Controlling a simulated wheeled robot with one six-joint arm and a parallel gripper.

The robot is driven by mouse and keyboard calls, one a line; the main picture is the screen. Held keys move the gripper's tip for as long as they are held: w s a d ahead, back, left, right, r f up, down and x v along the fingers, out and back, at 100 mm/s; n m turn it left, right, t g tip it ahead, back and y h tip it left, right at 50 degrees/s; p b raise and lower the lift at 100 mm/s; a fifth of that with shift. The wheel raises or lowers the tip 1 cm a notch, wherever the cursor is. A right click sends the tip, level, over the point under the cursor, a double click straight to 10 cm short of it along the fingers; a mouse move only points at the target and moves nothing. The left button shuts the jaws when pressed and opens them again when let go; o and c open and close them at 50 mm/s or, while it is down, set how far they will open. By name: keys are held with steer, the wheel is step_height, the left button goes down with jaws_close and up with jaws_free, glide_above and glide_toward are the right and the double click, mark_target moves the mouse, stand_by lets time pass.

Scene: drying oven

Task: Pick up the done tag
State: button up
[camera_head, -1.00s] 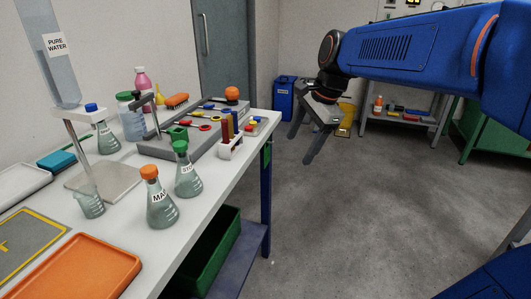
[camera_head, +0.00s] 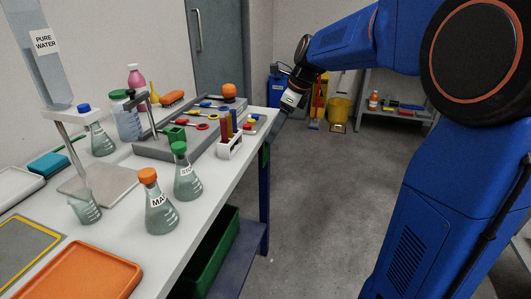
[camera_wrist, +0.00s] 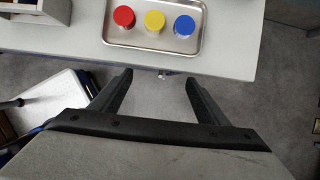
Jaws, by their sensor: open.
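My gripper (camera_wrist: 159,78) is open and empty in the wrist view, its two dark fingers apart just off the table's edge, with floor between them. In the head view my gripper (camera_head: 278,121) is at the far right end of the table, partly hidden. The tray also shows small in the head view. No lettering on the discs is legible, so I cannot tell which, if any, is the done tag.
On the white table (camera_head: 190,238) stand an orange-capped flask (camera_head: 160,206), a green-capped flask (camera_head: 186,175) and a tube rack (camera_head: 229,147). An orange tray (camera_head: 85,272) lies in front. A green bin (camera_head: 213,255) sits below. The floor to the right is mostly clear.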

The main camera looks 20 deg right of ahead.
mark_target(266, 150)
steer(key=x, duration=1.1)
steer(key=shift+d+f, duration=0.2)
steer(key=c, duration=1.2)
steer(key=shift+r, duration=0.25)
steer(key=shift+r, duration=0.1)
